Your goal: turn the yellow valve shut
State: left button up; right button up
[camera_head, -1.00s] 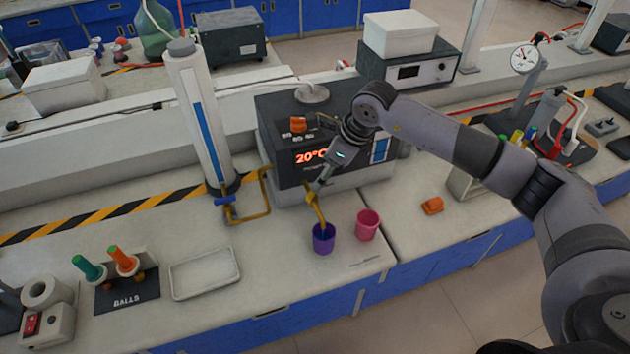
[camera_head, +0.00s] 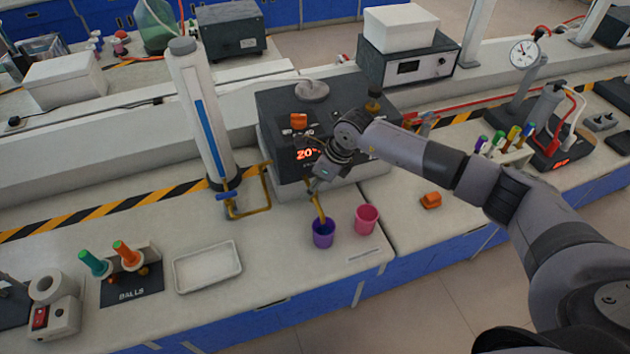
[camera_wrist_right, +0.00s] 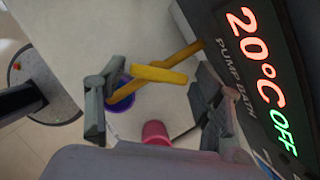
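The yellow valve handle (camera_wrist_right: 158,73) is a short bar lying across a yellow outlet pipe (camera_wrist_right: 190,52) on the pump bath (camera_head: 270,125). In the head view the yellow pipe (camera_head: 319,207) slopes down over a purple cup (camera_head: 323,238); the handle is mostly hidden by my gripper. My right gripper (camera_wrist_right: 160,82) is open. Its two fingers stand on either side of the handle in the wrist view, with gaps showing; contact is not visible. In the head view the right gripper (camera_head: 315,187) is just above the pipe. My left gripper is not in view.
A pink cup (camera_head: 366,220) stands right of the purple cup. An orange object (camera_head: 430,201) lies further right. A tall white column (camera_head: 203,115) with a yellow pipe and blue valve stands left. A white tray (camera_head: 207,269) lies front left. The bath display shows 20°C, OFF.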

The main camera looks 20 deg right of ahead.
jog(key=c, duration=0.8)
jog(key=shift+m, duration=0.3)
jog(key=shift+a+m+t+b, duration=0.1)
jog(key=shift+m+t+b, duration=0.3)
jog(key=shift+m, duration=0.4)
jog(key=m+h+b, duration=0.1)
jog(key=m, duration=0.1)
jog(key=shift+a+f+m, duration=0.1)
jog(key=shift+m, duration=0.2)
jog(key=shift+m+t+h+b, duration=0.4)
jog(key=shift+m+h+b, duration=0.6)
jog(key=shift+m+b, duration=1.05)
jog(key=shift+m, duration=0.25)
jog(key=shift+r, duration=0.2)
jog(key=o, duration=1.1)
jog(key=shift+s, duration=0.1)
